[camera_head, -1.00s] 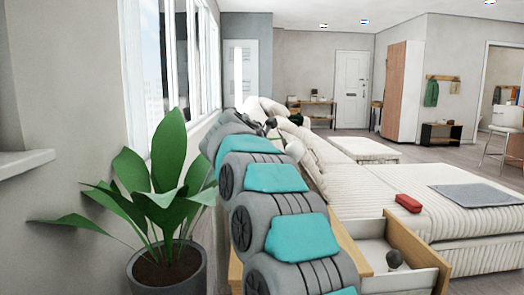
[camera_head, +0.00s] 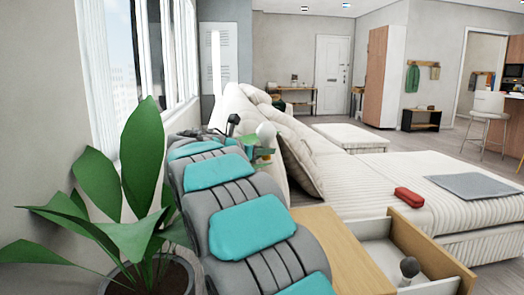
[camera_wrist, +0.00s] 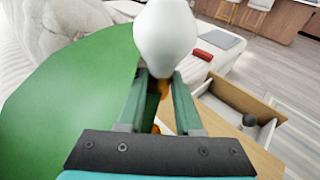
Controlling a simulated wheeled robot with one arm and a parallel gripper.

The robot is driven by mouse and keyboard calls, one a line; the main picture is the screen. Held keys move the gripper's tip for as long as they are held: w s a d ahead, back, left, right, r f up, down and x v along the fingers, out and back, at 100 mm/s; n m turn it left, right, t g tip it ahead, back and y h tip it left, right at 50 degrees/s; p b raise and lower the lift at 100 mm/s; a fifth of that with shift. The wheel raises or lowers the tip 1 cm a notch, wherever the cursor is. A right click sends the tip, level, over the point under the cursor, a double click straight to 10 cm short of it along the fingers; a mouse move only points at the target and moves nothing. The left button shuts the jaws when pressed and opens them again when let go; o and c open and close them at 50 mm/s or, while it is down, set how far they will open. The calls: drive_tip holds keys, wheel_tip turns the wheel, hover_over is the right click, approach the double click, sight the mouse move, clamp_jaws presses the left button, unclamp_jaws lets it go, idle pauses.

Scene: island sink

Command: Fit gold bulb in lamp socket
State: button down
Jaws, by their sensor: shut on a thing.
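A bulb with a white glass (camera_wrist: 166,35) and a gold-orange base (camera_wrist: 163,88) stands upright between my fingers in the wrist view. My gripper (camera_wrist: 160,80) is shut on it near its base. In the head view the white bulb (camera_head: 266,131) shows beyond my arm, above the gripper (camera_head: 262,153). A large smooth green surface (camera_wrist: 75,95) lies close to the left of my fingers in the wrist view; I cannot tell what it belongs to. A small dark thing (camera_head: 233,120) left of the bulb may be part of a lamp. No socket can be made out.
An open drawer (camera_head: 432,250) in a wooden cabinet (camera_head: 340,250) holds a dark grey bulb (camera_head: 408,268). A cream sofa (camera_head: 420,190) bears a red case (camera_head: 409,197) and a grey mat (camera_head: 475,186). A potted plant (camera_head: 105,190) stands at left, close to my arm.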

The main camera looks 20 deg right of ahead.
drive_tip(key=shift+d+r+p, duration=0.1)
drive_tip(key=shift+r+p, duration=0.2)
drive_tip(key=shift+p, duration=0.5)
drive_tip(key=shift+f+b, duration=1.3)
drive_tip(key=shift+f, duration=1.85)
drive_tip(key=shift+p, duration=1.6)
drive_tip(key=shift+f+b, duration=1.4)
drive_tip(key=shift+f, duration=2.6)
